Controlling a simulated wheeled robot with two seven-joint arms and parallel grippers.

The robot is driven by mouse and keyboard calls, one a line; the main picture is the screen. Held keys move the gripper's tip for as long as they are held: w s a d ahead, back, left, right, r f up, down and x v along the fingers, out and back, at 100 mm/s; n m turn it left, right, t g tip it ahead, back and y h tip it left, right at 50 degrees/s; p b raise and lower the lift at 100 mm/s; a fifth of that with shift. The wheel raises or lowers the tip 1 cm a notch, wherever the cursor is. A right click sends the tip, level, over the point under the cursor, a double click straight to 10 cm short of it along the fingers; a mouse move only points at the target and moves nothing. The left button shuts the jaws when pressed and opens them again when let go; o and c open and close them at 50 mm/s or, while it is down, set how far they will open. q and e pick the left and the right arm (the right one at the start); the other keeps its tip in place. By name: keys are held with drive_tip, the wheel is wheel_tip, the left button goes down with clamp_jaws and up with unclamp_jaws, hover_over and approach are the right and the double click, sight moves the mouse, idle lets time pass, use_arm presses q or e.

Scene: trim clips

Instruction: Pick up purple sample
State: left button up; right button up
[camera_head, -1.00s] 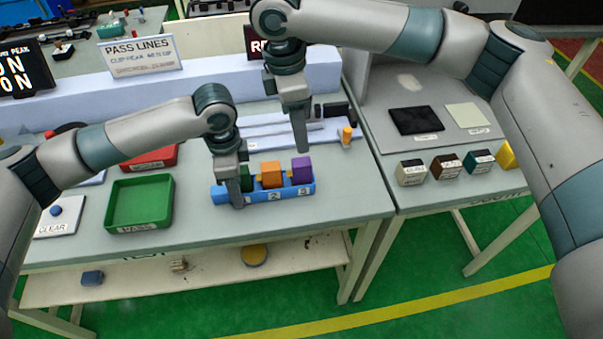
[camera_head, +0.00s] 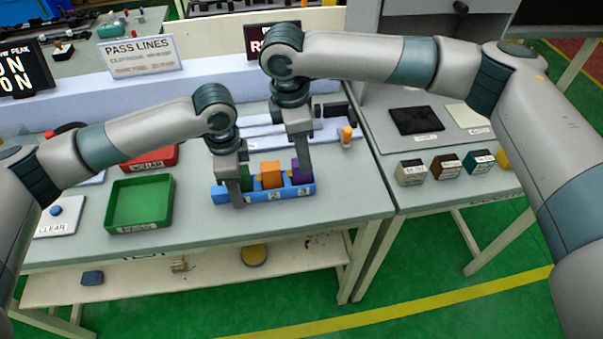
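The purple sample (camera_head: 297,176) sits in the right slot, marked 3, of the blue rack (camera_head: 262,195) on the table. My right gripper (camera_head: 302,176) has its fingers down at the purple sample and covers part of it; I cannot tell whether they are open or closed on it. An orange sample (camera_head: 271,175) stands in the middle slot, with a green sample (camera_head: 245,172) to its left, partly hidden. My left gripper (camera_head: 238,203) is down at the left end of the rack, in front of slot 1. Its finger opening cannot be made out.
A green tray (camera_head: 112,222) and a red tray (camera_head: 160,163) are left of the rack. Several small labelled blocks (camera_head: 447,166) stand on the right-hand table. An orange piece (camera_head: 347,135) is behind the rack. The table in front of the rack is clear.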

drive_tip(key=shift+f, duration=2.4)
drive_tip(key=c, duration=1.1)
